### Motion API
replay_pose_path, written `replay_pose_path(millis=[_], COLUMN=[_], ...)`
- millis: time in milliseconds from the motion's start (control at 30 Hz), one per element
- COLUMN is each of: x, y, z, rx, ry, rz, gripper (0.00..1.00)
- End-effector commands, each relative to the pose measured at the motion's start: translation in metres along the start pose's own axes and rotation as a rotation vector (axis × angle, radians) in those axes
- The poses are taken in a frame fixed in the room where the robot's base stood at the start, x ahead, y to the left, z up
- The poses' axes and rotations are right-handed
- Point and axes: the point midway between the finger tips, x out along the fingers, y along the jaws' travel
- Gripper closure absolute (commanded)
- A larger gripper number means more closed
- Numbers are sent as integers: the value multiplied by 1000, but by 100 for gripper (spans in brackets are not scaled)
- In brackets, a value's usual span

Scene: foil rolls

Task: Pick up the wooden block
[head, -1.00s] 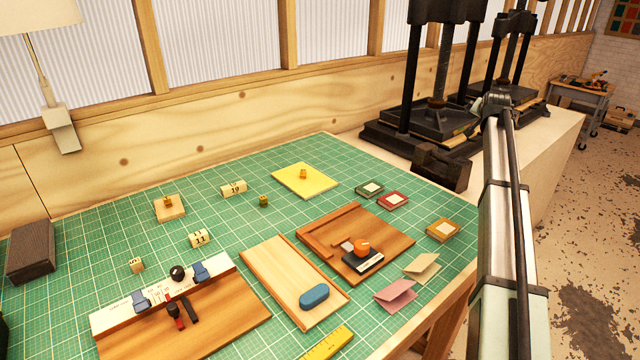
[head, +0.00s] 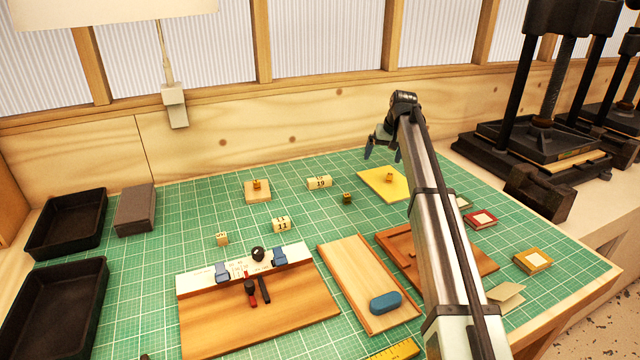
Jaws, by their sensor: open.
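Several small pieces look wooden, and I cannot tell which one the task means. A small pale wooden cube with markings (head: 222,239) sits on the green mat behind the ruled jig. Pale blocks numbered 11 (head: 281,225) and 19 (head: 319,183) lie farther right. An orange-brown cube (head: 257,185) rests on a small wooden board, another (head: 389,178) on a yellow pad, and a dark olive cube (head: 347,198) on the mat. My gripper (head: 380,154) is open and empty, its fingers pointing down, raised near the yellow pad and apart from the blocks.
A wooden jig (head: 260,320) with clamps and knobs and a tray with a blue oval piece (head: 385,302) fill the front. Black trays (head: 66,225) and a brown box (head: 135,209) stand left. Black presses (head: 540,130) stand right. The mat's back left is fairly clear.

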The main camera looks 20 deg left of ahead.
Motion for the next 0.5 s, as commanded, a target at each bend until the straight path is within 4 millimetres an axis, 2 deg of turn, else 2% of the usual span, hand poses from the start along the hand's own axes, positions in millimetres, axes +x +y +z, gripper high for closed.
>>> replay_pose_path(millis=[33,200,300,400,500], x=[1,-10,-24,-36,-46], y=[-34,-122,-161,-190,-207], z=[-2,2,4,6,8], rx=[-48,-180,-235,-270,-289], ry=[-41,-173,-235,-282,-310], rz=[-7,7,32,58,76], gripper=[0,0,0,0,0])
